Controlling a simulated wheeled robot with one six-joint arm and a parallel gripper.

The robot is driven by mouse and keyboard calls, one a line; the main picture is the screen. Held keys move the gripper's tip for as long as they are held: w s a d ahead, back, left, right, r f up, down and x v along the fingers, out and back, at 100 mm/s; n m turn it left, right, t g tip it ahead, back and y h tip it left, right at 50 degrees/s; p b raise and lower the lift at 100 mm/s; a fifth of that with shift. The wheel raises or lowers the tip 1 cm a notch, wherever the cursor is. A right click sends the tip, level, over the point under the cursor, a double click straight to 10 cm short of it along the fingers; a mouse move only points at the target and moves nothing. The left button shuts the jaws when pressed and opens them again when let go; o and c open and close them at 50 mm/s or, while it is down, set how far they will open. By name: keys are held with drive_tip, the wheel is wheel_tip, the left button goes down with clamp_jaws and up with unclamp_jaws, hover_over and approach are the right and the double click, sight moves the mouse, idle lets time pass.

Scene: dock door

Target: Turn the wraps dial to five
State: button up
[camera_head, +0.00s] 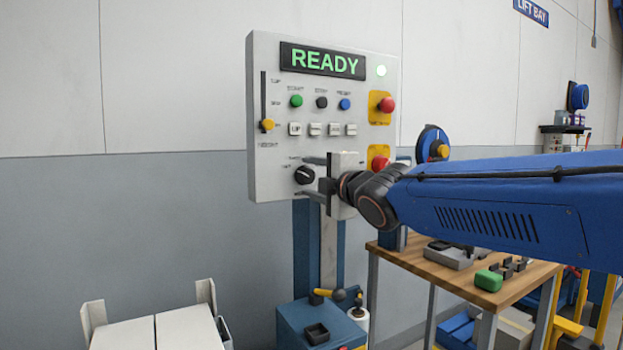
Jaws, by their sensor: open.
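The control panel (262,90) stands on a post, with a green READY display (322,61) at its top. A black dial (305,175) sits at the lower left of the panel; its marks are too small to read, and I cannot tell its setting. My gripper (312,178) is at the lower part of the panel, its two fingers apart and pointing left towards the dial. One finger shows above the dial and one below it. I cannot tell whether they touch it. Part of the panel's lower middle is hidden behind the gripper.
The panel also carries a slider with a yellow knob (267,125), green (296,101), black and blue buttons, several white keys and two red stop buttons (387,104). A wooden workbench (400,262) stands right. A blue cabinet (300,318) stands below the panel.

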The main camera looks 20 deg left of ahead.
drive_tip(key=shift+w+a, duration=0.1)
drive_tip(key=shift+a, duration=0.05)
drive_tip(key=c, duration=1)
drive_tip(key=shift+c, duration=0.2)
